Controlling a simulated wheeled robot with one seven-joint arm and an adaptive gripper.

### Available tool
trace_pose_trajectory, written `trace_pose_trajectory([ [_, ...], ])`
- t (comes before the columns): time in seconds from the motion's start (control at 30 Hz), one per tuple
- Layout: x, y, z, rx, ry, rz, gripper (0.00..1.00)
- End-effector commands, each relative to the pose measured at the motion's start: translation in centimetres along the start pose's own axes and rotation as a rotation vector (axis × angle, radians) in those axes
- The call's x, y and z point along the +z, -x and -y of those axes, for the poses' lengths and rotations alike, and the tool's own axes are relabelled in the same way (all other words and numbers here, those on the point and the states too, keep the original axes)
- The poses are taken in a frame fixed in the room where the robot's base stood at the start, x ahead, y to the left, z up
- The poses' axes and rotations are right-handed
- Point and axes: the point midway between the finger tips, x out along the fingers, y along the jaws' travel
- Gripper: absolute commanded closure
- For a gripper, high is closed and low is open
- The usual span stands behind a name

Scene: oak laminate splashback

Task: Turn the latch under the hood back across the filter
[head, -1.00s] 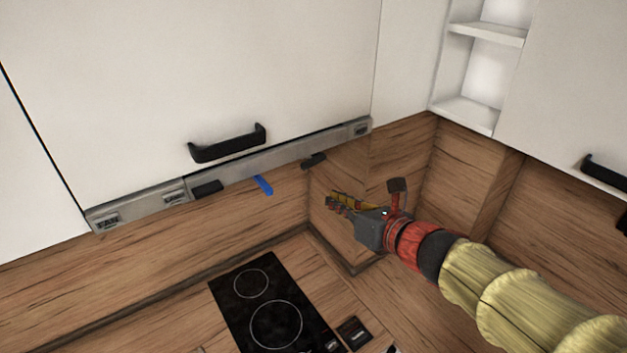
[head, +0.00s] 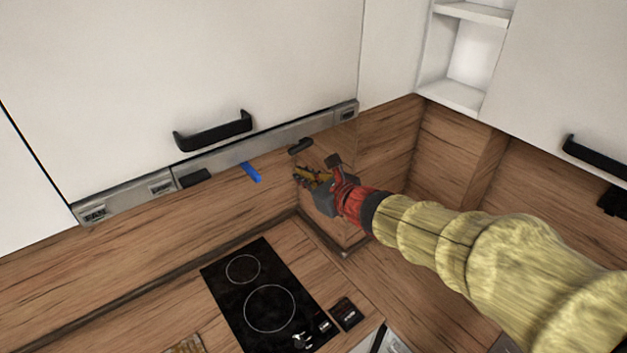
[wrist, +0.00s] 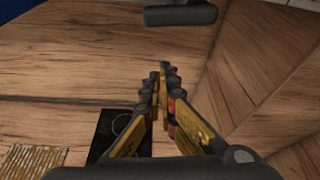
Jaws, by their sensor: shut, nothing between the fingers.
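The hood shows as a grey metal strip (head: 270,149) under the white cabinet. A small blue tab (head: 251,172), possibly the latch, sticks out below its lower edge. Dark pieces sit along the same edge, one left of the tab (head: 195,178) and one right of it (head: 301,146). A dark bar also crosses the top of the wrist view (wrist: 180,14), with blue at the top left corner (wrist: 22,5). My gripper (head: 298,174) is shut and empty, below the right dark piece and right of the blue tab. Its fingers meet in the wrist view (wrist: 160,78). The filter is hidden.
A black hob (head: 265,295) is set in the wooden worktop below. The wooden splashback (head: 150,220) runs behind and meets a corner near my gripper. A black cabinet handle (head: 213,132) juts out above the hood. Open shelves (head: 455,92) stand at the right.

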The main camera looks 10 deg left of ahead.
Motion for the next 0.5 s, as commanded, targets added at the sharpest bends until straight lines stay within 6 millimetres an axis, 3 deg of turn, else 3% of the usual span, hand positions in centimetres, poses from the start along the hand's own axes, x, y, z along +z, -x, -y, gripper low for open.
trace_pose_trajectory([
  [0.03, 1.8, 0.7, 0.1, -0.002, 0.002, 0.006, 1.00],
  [0.1, 2.6, 1.1, 0.2, -0.002, 0.002, 0.007, 1.00],
  [0.5, 3.8, 1.6, 0.1, -0.002, 0.001, 0.004, 1.00],
])
